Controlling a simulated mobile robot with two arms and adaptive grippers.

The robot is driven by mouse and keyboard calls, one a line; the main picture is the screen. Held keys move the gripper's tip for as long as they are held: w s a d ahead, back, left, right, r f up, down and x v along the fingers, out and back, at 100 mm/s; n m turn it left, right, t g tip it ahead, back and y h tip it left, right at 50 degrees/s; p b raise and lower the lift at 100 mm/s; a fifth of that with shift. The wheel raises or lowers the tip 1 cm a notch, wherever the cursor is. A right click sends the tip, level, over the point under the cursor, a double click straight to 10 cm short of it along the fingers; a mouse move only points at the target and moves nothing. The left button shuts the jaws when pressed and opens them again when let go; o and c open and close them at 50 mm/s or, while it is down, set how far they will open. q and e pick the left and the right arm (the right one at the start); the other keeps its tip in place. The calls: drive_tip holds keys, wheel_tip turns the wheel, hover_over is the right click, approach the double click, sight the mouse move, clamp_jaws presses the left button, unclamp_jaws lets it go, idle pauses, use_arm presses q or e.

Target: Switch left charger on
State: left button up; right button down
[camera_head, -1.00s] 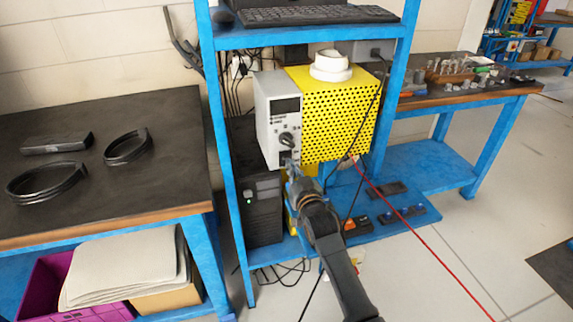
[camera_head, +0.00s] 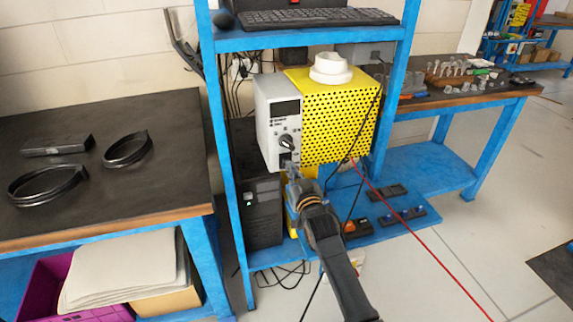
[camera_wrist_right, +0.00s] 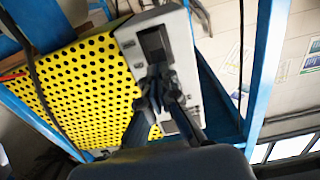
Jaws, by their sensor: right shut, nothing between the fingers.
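The left charger (camera_head: 277,112) is a grey box with a dark display, a round black knob (camera_head: 287,141) and a black switch (camera_head: 287,158) low on its front. It stands on the blue rack against a yellow perforated box. My right gripper (camera_head: 291,172) is shut and empty, its tips at or just in front of the switch; I cannot tell if they touch. In the right wrist view the fingertips (camera_wrist_right: 160,75) lie over the charger's front (camera_wrist_right: 183,65), close to a black rectangular part (camera_wrist_right: 153,42). Which way the switch is set cannot be seen. My left gripper does not show.
The yellow perforated box (camera_head: 345,115) carries a white ring (camera_head: 331,68). A blue rack post (camera_head: 220,160) stands left of the charger. A red cable (camera_head: 410,230) and black cables hang in front. A dark computer (camera_head: 263,210) sits below.

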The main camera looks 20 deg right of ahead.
drive_tip(key=shift+w, duration=0.15)
drive_tip(key=shift+w+b, duration=0.55)
drive_tip(key=shift+w, duration=0.2)
drive_tip(key=shift+w, duration=0.35)
drive_tip(key=shift+w+b, duration=0.2)
drive_tip(key=shift+b, duration=0.1)
drive_tip(key=shift+r, duration=0.1)
